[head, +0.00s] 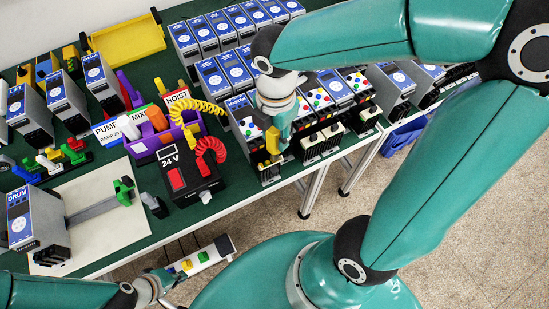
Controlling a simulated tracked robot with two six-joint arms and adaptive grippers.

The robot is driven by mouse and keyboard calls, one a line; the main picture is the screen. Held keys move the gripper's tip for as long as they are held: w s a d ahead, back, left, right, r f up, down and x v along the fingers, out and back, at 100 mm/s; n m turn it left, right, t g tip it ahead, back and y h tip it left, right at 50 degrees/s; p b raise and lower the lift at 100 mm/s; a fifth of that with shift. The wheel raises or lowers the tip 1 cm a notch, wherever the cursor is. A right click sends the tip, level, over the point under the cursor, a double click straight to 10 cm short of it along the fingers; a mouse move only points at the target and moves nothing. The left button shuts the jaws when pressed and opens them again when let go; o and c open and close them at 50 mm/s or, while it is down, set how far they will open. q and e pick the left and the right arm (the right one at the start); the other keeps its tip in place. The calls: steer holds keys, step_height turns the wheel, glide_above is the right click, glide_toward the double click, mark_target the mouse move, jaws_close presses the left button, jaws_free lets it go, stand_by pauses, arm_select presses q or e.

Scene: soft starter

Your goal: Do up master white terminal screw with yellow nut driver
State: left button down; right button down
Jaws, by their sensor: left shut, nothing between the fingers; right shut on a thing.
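My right gripper (280,133) is shut on the yellow nut driver (272,139), whose yellow body shows at the front of the soft starter row. It is over the front of the master starter (246,125), a dark unit with a blue-and-white label and coloured terminal screws on its face. The white terminal screw and the driver's tip are too small or hidden to make out, so I cannot tell whether they touch. My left gripper (172,276) is shut and empty, low at the table's front edge, beside a white block with coloured parts (203,257).
A black 24 V box (186,178) with coiled red and yellow leads stands left of the master starter. A purple bin (170,138) and yellow tray (127,39) are behind it. A drum unit (37,222) stands on a pale board. Other starters flank the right gripper.

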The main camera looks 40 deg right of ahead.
steer(key=shift+r+n+p, duration=0.15)
steer(key=shift+n+p, duration=0.35)
steer(key=shift+n, duration=0.5)
steer(key=shift+n+p, duration=0.4)
steer(key=shift+n, duration=1.1)
